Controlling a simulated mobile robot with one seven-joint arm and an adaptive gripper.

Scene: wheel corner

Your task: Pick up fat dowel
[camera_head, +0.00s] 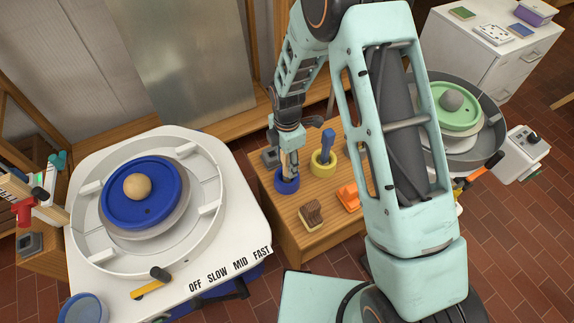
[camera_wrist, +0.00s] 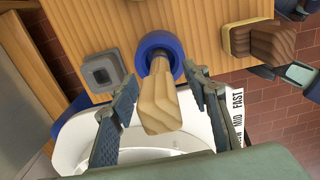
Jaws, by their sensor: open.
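A pale wooden piece, apparently the fat dowel (camera_wrist: 157,102), stands in a blue ring holder (camera_wrist: 147,45) on the small wooden table. It has a thick, angular upper end and a narrower part at the ring. In the head view the blue holder (camera_head: 286,185) is directly below my gripper (camera_head: 289,165), and the dowel is largely hidden by the fingers. In the wrist view my gripper (camera_wrist: 161,76) is open, with one finger on each side of the dowel. Gaps show between the dowel and both fingers.
A yellow ring holder (camera_head: 323,168) with a blue tool (camera_head: 327,143) stands close to the right. A brown block (camera_head: 311,213), an orange piece (camera_head: 348,197) and a grey square block (camera_wrist: 102,71) are also on the table. A white pottery wheel (camera_head: 215,250) stands at left.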

